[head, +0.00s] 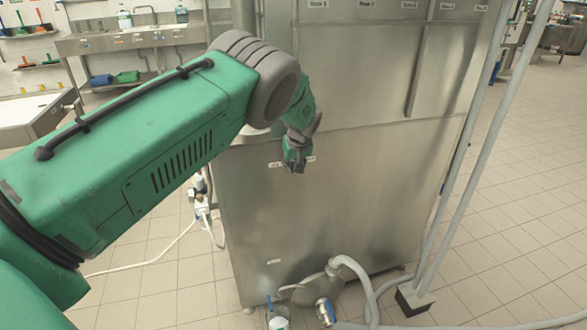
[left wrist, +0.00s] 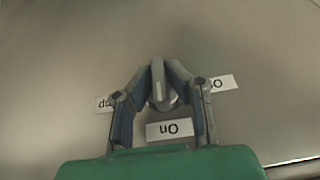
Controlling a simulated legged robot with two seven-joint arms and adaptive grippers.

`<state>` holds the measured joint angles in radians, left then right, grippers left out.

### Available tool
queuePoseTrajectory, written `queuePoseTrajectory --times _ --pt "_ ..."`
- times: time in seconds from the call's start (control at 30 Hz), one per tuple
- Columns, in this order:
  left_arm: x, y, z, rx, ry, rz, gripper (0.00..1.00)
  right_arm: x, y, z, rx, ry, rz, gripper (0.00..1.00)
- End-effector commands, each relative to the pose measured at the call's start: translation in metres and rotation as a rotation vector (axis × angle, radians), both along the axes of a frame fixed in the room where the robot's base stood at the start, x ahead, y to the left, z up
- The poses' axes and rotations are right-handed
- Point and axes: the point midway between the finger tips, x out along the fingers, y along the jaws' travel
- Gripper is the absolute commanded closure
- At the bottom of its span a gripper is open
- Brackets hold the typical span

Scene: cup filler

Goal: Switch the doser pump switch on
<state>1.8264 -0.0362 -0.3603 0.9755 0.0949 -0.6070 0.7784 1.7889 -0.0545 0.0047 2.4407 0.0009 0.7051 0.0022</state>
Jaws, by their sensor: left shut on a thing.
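My left gripper (head: 296,166) reaches down to the front panel of the steel cabinet (head: 330,215) in the head view. In the left wrist view, its two fingers (left wrist: 163,82) close together on a small grey switch knob (left wrist: 161,97) on the panel. A white label reading "On" (left wrist: 170,129), upside down in that view, lies just below the knob. The switch is hidden by the gripper in the head view. My right gripper is not in view.
Partly covered labels flank the fingers, one at the left (left wrist: 103,103) and one at the right (left wrist: 220,83). Grey pipes (head: 485,130) run along the cabinet's right side. Hoses and a blue-handled valve (head: 326,310) sit at its base.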

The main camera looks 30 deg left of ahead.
Motion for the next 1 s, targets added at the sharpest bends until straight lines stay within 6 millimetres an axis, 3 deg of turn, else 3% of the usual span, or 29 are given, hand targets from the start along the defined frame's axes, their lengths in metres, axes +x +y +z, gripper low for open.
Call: queuePoseTrajectory --times 0.3,0.33,0.37,0.77,1.0 --pt "-0.004 -0.003 -0.007 -0.006 0.014 0.0 1.0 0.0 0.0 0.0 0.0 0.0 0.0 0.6" --pt "-0.004 -0.003 -0.007 -0.006 0.013 -0.001 0.78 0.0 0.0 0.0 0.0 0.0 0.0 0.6" --pt "-0.004 -0.003 -0.007 -0.006 0.013 -0.001 0.69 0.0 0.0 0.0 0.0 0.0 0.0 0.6" --pt "-0.003 -0.003 0.004 -0.002 0.004 0.0 0.69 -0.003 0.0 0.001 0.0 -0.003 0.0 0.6" --pt "-0.012 -0.017 0.044 -0.003 0.002 -0.001 0.69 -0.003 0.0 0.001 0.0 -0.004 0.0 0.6"
